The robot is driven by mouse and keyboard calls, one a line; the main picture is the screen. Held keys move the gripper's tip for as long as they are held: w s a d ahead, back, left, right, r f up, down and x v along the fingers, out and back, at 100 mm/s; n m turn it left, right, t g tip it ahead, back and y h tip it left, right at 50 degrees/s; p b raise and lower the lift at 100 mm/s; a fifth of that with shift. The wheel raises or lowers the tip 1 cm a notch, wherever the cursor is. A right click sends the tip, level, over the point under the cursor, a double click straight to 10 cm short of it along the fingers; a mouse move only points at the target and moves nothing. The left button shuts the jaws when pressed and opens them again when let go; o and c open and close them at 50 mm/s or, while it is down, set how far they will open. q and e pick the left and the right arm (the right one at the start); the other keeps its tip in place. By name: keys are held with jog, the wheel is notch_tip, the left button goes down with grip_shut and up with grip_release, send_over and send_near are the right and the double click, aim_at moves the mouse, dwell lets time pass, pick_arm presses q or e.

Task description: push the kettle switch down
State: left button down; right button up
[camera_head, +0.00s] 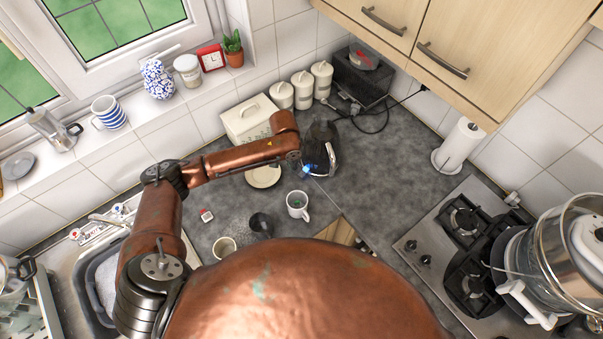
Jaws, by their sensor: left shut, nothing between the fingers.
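The kettle (323,157) is dark and glossy and stands on the grey worktop near the back corner. A small blue glow (308,169) shows low on its left side. My left arm reaches in from the left, and my left gripper (299,162) is at the kettle's left side, close to the glow. The gripper is shut and empty. It is small here, and I cannot tell whether it touches the kettle. The switch itself is not clearly visible. My right gripper is out of view.
A white mug (297,205), a plate (263,175) and a cream bread bin (247,119) are near my left arm. White canisters (302,88) and a dark toaster (360,77) stand behind the kettle. The worktop (395,175) right of the kettle is clear up to the hob (465,222).

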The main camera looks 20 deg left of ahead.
pick_arm(q)
jog(key=r, duration=0.5)
jog(key=shift+s+a+r, duration=0.1)
jog(key=shift+s, duration=0.15)
dwell(0.4)
